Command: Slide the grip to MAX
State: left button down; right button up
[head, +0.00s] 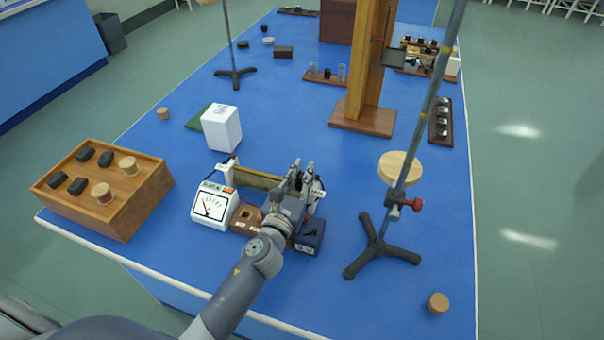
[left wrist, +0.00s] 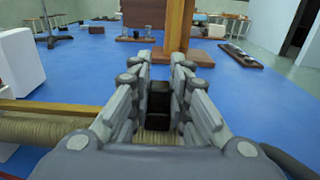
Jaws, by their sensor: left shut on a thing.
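The slide rheostat has a tan wound coil (head: 258,179), which also shows along the bottom left of the left wrist view (left wrist: 50,128). My left gripper (head: 302,174) is over the right part of the coil, near the rheostat's right end. In the left wrist view its fingers (left wrist: 160,78) are shut on the dark grip (left wrist: 158,101), which stands between them above the coil. In the head view the grip is hidden by the fingers. Small white labels sit at the rheostat's ends, too small to read. My right gripper is not in view.
A stand with a black tripod foot (head: 378,250) is close on the right. A white block (head: 222,128) is behind; a wooden box (head: 108,203) is at left.

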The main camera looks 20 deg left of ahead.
aim_at(269, 175)
pick_arm(q)
jog(key=a, duration=0.9)
jog(key=shift+w+a+f, duration=0.1)
jog(key=shift+a, duration=0.05)
jog(key=shift+d, duration=0.3)
jog(key=c, duration=1.5)
grip_release()
jog(key=shift+a, duration=0.15)
jog(key=s, duration=1.2)
jog(key=shift+a, duration=0.2)
